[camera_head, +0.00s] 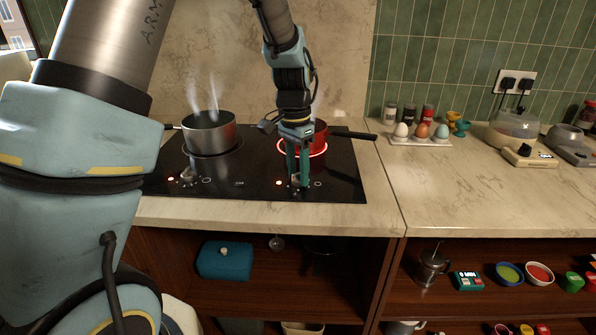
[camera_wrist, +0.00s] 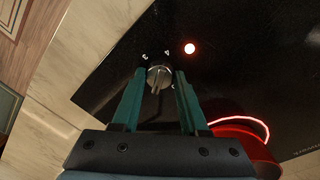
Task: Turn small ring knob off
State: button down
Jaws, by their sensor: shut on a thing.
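The small ring knob (camera_wrist: 158,77) is a silver dial on the black hob (camera_head: 257,171), near its front right. It sits between the teal fingers of my gripper (camera_wrist: 157,84), which are shut on it. In the head view my gripper (camera_head: 299,182) reaches down to the hob's front and hides most of the knob. A red indicator light (camera_wrist: 190,48) glows beside the knob. The ring under the red pan (camera_head: 319,136) glows red, and part of that pan also shows in the wrist view (camera_wrist: 246,150).
A steaming steel pot (camera_head: 209,137) stands on the left ring, with another knob (camera_head: 187,175) and a lit light in front. The red pan's dark handle (camera_head: 354,135) points right. An egg holder (camera_head: 421,140) stands on the right counter. The front counter strip is clear.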

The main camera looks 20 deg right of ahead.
jog(key=n, duration=0.5)
jog(key=shift+r+n+p, duration=0.1)
jog(key=shift+n+p, duration=0.25)
jog(key=shift+n, duration=0.05)
jog(key=n, duration=0.3)
jog(key=n+p, duration=0.1)
jog(key=n, duration=0.1)
jog(key=shift+n+t+h, duration=0.3)
jog(key=shift+n, duration=0.1)
jog(key=c, duration=0.7)
grip_release()
jog(key=shift+s, duration=0.1)
notch_tip(320, 180, up, 11)
jog(key=b, duration=0.2)
jog(key=shift+a, duration=0.45)
